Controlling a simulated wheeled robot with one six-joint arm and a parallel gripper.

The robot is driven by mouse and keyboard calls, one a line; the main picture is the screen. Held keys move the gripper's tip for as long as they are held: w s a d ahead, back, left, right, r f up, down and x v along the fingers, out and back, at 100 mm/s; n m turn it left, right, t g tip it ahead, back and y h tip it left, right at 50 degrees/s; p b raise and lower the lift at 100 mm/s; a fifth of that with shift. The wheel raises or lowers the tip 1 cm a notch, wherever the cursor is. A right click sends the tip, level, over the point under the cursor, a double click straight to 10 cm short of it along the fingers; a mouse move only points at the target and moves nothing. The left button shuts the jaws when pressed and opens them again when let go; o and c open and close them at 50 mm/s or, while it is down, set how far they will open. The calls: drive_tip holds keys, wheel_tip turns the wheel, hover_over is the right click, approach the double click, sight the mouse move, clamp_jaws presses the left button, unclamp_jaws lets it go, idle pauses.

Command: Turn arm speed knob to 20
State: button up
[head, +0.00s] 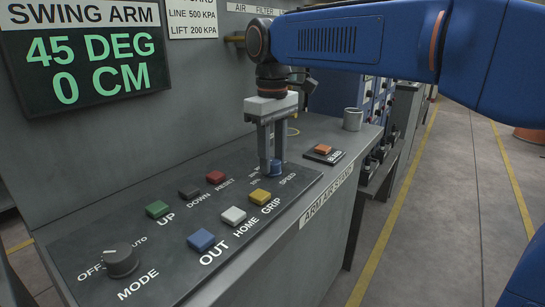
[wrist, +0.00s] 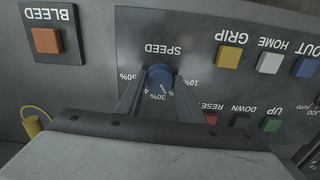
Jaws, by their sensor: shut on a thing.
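The arm speed knob is a small blue round knob (head: 274,169) at the far end of the sloped control panel, beside the word SPEED. In the wrist view the knob (wrist: 160,76) sits between my gripper's two fingers (wrist: 157,80), one on each side. My gripper (head: 272,165) points down and is shut on the knob. A short white mark on the knob points toward the bottom of the wrist view, close to the 30% label and slightly to its right. The 10% and 50% labels show; the 40% label is partly covered, and the 20% label is not visible.
The panel (head: 130,218) also carries a yellow GRIP button (head: 260,197), a white HOME button (head: 233,216), a blue OUT button (head: 201,240) and a black MODE knob (head: 121,262). An orange BLEED button (head: 323,149) and a grey mug (head: 352,119) stand beyond. The display (head: 85,55) reads 45 DEG, 0 CM.

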sight(273, 161)
drive_tip(key=shift+n, duration=0.6)
drive_tip(key=o, duration=1.1)
drive_tip(key=shift+c, duration=0.2)
wheel_tip(273, 161, up, 17)
drive_tip(key=shift+r, duration=0.2)
